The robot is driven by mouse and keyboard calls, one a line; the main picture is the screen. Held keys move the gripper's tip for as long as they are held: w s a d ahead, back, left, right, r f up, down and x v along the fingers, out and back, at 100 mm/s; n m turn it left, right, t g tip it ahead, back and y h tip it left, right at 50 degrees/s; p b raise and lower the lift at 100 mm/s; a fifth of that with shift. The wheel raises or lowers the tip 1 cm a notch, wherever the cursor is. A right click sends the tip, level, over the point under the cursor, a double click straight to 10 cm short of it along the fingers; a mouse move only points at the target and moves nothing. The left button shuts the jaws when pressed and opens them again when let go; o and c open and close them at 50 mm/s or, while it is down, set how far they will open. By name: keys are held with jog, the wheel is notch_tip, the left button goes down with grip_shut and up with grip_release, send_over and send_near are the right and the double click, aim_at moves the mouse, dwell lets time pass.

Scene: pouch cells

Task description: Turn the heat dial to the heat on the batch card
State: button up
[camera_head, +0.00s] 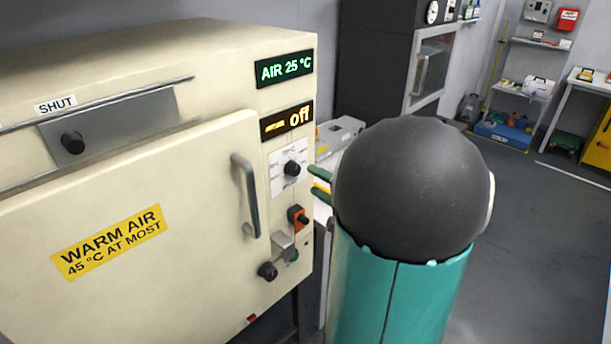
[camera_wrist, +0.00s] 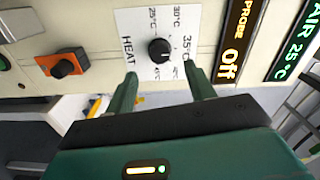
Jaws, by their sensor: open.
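The heat dial (camera_head: 291,168) is a black knob on a white plate at the right of the cream cabinet's front. In the wrist view the dial (camera_wrist: 160,50) has marks around it including 25, 30 and 35 °C; its exact setting is too small to read surely. My gripper (camera_wrist: 161,76) is open, its two green fingers pointing at the dial, one towards each side, apparently short of the knob. In the head view my gripper (camera_head: 319,180) is just right of the dial, partly hidden by my arm. I cannot make out a batch card.
The door handle (camera_head: 248,195) stands out left of the dial. An orange switch (camera_head: 299,216) and a lower black knob (camera_head: 267,271) sit below it. Displays read "AIR 25 °C" (camera_head: 284,69) and "off" (camera_head: 287,121). Open floor (camera_head: 540,230) lies to the right.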

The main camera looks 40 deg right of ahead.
jog(key=s, duration=0.7)
jog(key=shift+s, duration=0.3)
jog(key=shift+d, duration=0.1)
